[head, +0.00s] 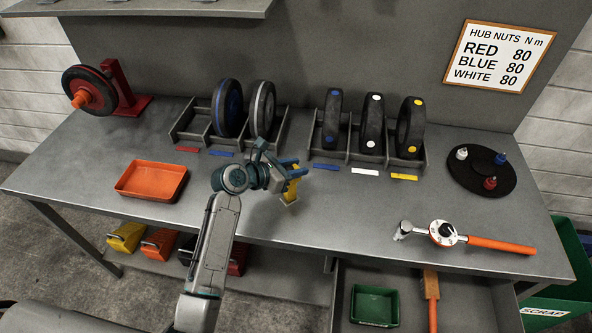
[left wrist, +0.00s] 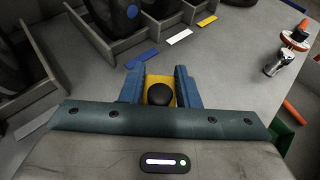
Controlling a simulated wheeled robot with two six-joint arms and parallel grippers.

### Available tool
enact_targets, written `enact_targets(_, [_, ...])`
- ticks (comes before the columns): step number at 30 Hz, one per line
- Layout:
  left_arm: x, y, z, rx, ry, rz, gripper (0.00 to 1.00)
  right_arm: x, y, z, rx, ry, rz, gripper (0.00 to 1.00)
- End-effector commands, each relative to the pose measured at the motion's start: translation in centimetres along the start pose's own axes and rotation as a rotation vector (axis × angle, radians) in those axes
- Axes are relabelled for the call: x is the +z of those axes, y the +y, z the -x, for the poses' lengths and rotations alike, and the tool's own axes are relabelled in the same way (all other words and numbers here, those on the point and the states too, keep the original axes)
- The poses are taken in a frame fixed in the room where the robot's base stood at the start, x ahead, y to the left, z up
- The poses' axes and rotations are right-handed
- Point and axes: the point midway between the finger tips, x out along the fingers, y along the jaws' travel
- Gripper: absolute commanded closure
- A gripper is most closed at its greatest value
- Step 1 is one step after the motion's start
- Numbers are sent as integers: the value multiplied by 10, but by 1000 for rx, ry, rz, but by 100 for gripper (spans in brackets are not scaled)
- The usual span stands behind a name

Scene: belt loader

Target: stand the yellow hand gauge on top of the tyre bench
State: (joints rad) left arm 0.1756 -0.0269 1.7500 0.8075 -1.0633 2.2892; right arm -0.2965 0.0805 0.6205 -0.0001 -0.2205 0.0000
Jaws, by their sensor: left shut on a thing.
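The yellow hand gauge (head: 291,192) is between the fingers of my left gripper (head: 290,172), over the front middle of the grey tyre bench (head: 340,215). In the left wrist view the gauge (left wrist: 159,80) sits between the two blue fingers of my left gripper (left wrist: 158,88), with a round black knob facing the camera. The gauge looks about upright. Its lower end is close to the bench top, but I cannot tell whether it touches. My right gripper is not in view.
An orange tray (head: 152,180) is on the left. Racks with tyres stand behind the gripper. A torque wrench (head: 465,238) and a black round stand (head: 481,174) are on the right. The bench around the gauge is clear.

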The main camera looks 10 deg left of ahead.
Motion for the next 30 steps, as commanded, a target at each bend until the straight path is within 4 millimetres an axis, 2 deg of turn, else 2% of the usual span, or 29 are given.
enact_targets(7, [-2,0,-1,0,1,1,100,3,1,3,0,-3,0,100])
enact_targets(8, [-2,0,-1,0,2,1,67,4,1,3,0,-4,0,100])
enact_targets(11, [-2,0,-1,0,1,1,50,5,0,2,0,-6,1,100])
enact_targets(21, [1,0,0,0,0,-1,50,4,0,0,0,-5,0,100])
enact_targets(26, [-2,1,21,3,3,-3,50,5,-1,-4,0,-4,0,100])
enact_targets(30, [-3,1,54,3,4,-6,50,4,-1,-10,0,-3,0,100])
